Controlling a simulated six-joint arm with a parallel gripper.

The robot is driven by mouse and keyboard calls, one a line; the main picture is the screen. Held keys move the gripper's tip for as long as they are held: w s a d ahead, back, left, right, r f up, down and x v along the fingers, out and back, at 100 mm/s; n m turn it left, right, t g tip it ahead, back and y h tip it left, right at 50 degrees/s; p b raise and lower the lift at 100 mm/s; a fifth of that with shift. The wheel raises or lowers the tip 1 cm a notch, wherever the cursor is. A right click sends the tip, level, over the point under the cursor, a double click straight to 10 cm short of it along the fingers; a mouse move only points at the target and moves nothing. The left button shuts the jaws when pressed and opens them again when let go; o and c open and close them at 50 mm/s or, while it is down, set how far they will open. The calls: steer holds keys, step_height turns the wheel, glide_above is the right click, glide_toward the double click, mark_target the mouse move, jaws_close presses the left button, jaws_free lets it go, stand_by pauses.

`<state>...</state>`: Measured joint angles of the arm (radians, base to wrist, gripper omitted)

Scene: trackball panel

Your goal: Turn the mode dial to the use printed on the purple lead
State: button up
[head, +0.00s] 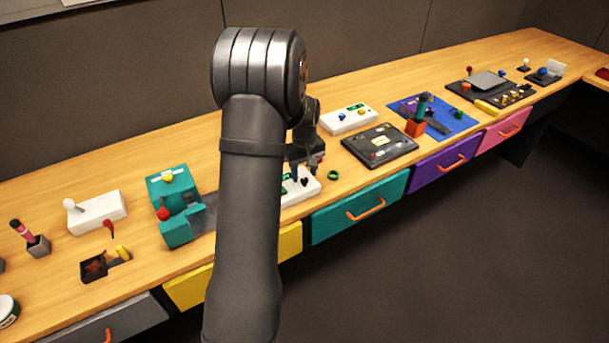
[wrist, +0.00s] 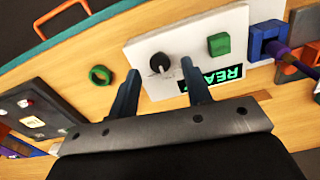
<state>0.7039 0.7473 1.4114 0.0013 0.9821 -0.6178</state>
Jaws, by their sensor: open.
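A white box (wrist: 200,52) carries a black round dial (wrist: 160,64) with a pale pointer mark, a green button (wrist: 219,44) and a green-lit display (wrist: 217,78). The display reads upside down and partly hides behind a finger; "REA" shows. My gripper (wrist: 159,74) is open, one finger on each side of the dial, and I cannot tell whether they touch it. In the head view the box (head: 303,189) is partly behind my arm and gripper (head: 307,170). A blue block with a purple bar (wrist: 299,55) lies beside the box; I cannot tell whether it is the purple lead. No print on it is readable.
A green ring (wrist: 100,75) lies on the wooden bench near the box, also in the head view (head: 333,176). A dark panel (head: 379,146) and another white box (head: 348,118) stand to the right. A teal device (head: 172,205) stands left of my arm. Drawers line the front.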

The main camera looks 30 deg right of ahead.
steer(key=shift+f, duration=0.85)
jaws_close()
steer(key=shift+m, duration=0.3)
steer(key=m, duration=0.4)
steer(key=shift+m, duration=2.6)
steer(key=c, duration=1)
jaws_free()
